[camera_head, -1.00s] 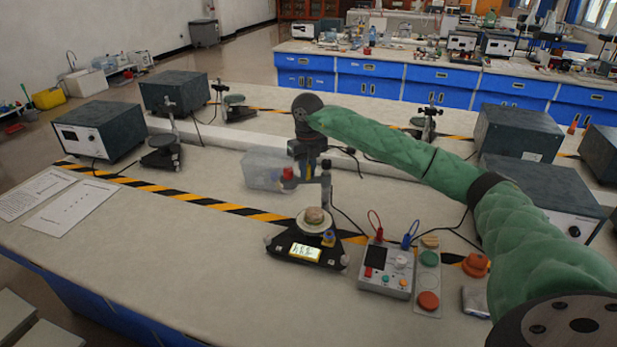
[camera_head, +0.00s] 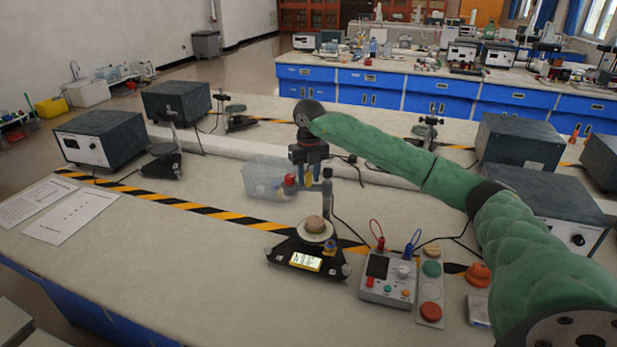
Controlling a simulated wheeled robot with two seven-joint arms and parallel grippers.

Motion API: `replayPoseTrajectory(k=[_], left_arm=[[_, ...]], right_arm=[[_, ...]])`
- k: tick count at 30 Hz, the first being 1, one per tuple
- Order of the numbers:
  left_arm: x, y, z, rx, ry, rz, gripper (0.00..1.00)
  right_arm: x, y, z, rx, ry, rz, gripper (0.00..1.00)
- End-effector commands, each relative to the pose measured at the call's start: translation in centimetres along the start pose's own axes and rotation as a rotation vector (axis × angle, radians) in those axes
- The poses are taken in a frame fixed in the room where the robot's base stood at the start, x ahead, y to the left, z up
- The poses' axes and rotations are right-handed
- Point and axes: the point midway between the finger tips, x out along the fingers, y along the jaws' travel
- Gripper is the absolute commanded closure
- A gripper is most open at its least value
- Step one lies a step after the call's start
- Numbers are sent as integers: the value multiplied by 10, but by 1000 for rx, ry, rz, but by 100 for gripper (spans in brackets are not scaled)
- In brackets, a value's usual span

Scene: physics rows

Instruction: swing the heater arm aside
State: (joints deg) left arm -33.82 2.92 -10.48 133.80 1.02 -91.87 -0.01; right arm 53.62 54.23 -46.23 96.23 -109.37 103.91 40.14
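The heater stand has a black base (camera_head: 290,252) with a lit display, and a pale round plate with a brown disc (camera_head: 316,225) on it. A grey post (camera_head: 327,198) rises behind the plate. The heater arm, with a red end (camera_head: 290,181), reaches left from near the post top. My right gripper (camera_head: 308,178) points down close behind or beside the arm, between the red end and the post. The fingers are small and partly hidden, so their opening and any contact cannot be told. My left gripper is not in view.
A clear box (camera_head: 262,180) stands just left of the red end. A grey meter box (camera_head: 388,280) with red and blue leads and a button panel (camera_head: 430,290) are at right. Dark instruments (camera_head: 100,138) stand farther back.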

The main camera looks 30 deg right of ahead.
Motion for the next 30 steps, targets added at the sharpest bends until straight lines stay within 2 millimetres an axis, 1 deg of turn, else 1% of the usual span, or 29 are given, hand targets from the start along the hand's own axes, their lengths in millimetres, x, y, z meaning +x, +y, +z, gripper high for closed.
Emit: replayPoseTrajectory(k=[8, 11, 14, 16, 18, 22, 23, 27, 30], left_arm=[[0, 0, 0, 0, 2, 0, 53], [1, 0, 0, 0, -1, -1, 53], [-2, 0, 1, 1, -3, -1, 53], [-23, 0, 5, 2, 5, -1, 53], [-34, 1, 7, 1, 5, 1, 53], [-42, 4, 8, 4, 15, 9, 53], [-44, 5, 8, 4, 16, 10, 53], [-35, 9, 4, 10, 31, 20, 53], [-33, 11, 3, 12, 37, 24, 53]], right_arm=[[2, 1, -1, -2, 3, -1, 60], [-1, 1, -1, -2, 2, 0, 60], [-9, 1, 0, -3, 2, 0, 60], [-17, 1, 0, -3, 1, 0, 60], [-27, 1, 0, -3, 0, 0, 60], [-48, 1, 0, -2, 0, 0, 60], [-52, 0, 0, -2, 0, 0, 60], [-68, 0, 0, -1, 1, 0, 60], [-73, 0, 0, -1, 3, 0, 60]])
